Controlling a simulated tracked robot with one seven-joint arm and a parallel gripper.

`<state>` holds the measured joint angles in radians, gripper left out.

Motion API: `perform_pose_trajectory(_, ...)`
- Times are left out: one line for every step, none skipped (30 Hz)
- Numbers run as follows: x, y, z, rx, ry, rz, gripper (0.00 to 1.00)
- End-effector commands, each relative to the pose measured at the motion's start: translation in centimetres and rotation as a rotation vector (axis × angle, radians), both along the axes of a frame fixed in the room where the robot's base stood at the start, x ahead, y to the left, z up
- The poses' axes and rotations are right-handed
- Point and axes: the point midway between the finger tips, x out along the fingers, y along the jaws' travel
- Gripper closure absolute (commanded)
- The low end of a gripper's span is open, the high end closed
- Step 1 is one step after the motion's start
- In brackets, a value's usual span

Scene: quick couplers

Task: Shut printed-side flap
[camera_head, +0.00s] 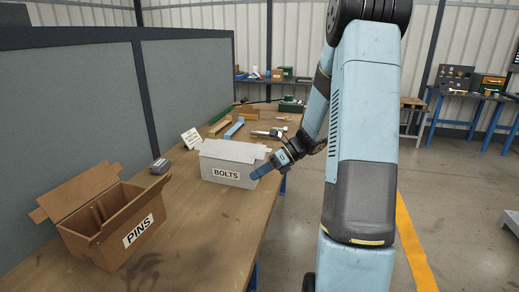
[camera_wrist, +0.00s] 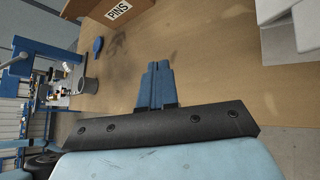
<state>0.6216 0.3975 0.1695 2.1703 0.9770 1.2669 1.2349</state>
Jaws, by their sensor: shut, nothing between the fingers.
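The white box labelled BOLTS (camera_head: 226,174) stands on the bench in the head view, its printed side facing me. Pale flaps (camera_head: 235,151) show along its top; how far each is folded is hard to tell. White panels of a box (camera_wrist: 278,10) enter the wrist view at upper right. The brown cardboard box labelled PINS (camera_head: 112,238) is open, with flaps spread outward; its printed side also shows in the wrist view (camera_wrist: 119,12). My gripper (camera_head: 254,176) has its blue fingers together and empty, by the right end of the BOLTS box. Contact cannot be told.
A small grey device (camera_head: 160,166) and a white sign (camera_head: 192,139) stand behind the boxes. Wooden and blue bars (camera_head: 234,130) and metal parts lie farther back. A grey partition (camera_head: 75,110) runs along the left. The bench front (camera_head: 200,245) is clear.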

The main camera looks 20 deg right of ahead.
Motion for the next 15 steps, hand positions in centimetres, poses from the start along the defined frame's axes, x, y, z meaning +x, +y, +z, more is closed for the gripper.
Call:
perform_pose_trajectory(-0.6,0.7,0.2,-0.082,-0.025,0.084,1.0)
perform_pose_trajectory(-1.1,1.0,0.2,-0.131,-0.039,0.135,1.0)
perform_pose_trajectory(-1.6,1.2,0.1,-0.196,-0.06,0.201,1.0)
perform_pose_trajectory(-1.9,1.3,0.2,-0.246,-0.077,0.249,1.0)
perform_pose_trajectory(-2.2,1.3,0.2,-0.295,-0.094,0.299,1.0)
perform_pose_trajectory(-2.5,1.3,0.3,-0.361,-0.119,0.361,1.0)
perform_pose_trajectory(-2.7,1.2,0.4,-0.41,-0.139,0.411,1.0)
perform_pose_trajectory(-2.8,1.1,0.6,-0.46,-0.16,0.458,1.0)
perform_pose_trajectory(-2.9,0.9,0.9,-0.526,-0.191,0.522,1.0)
perform_pose_trajectory(-2.9,0.7,1.2,-0.576,-0.213,0.571,1.0)
perform_pose_trajectory(-2.9,0.6,1.5,-0.625,-0.237,0.617,1.0)
perform_pose_trajectory(-2.7,0.3,1.9,-0.691,-0.27,0.68,1.0)
perform_pose_trajectory(-2.6,0.2,2.3,-0.74,-0.295,0.728,1.0)
perform_pose_trajectory(-2.4,0.0,2.8,-0.79,-0.324,0.774,1.0)
perform_pose_trajectory(-2.1,-0.2,3.5,-0.854,-0.36,0.836,1.0)
